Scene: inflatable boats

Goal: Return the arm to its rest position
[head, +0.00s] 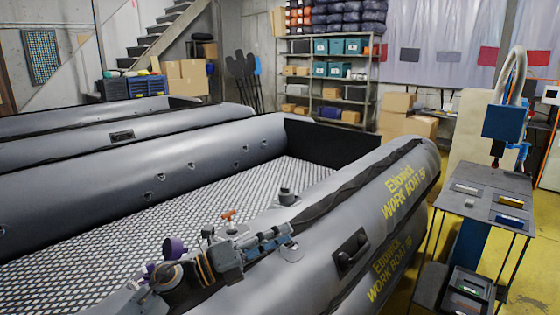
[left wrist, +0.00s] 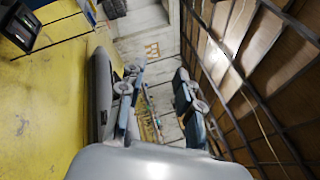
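My left arm comes in from the lower left of the head view. Its gripper (head: 275,240) is over the near tube of the front grey inflatable boat (head: 340,205), which carries yellow lettering. Whether it touches the tube cannot be told. In the left wrist view the two fingers of the left gripper (left wrist: 158,105) stand apart with nothing held between them. My right arm and right gripper are not in view.
A grey work table (head: 483,190) with small coloured trays stands to the right of the boat. Metal shelves (head: 330,85) and cardboard boxes (head: 400,118) stand at the back. Yellow floor (head: 540,240) shows at the right.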

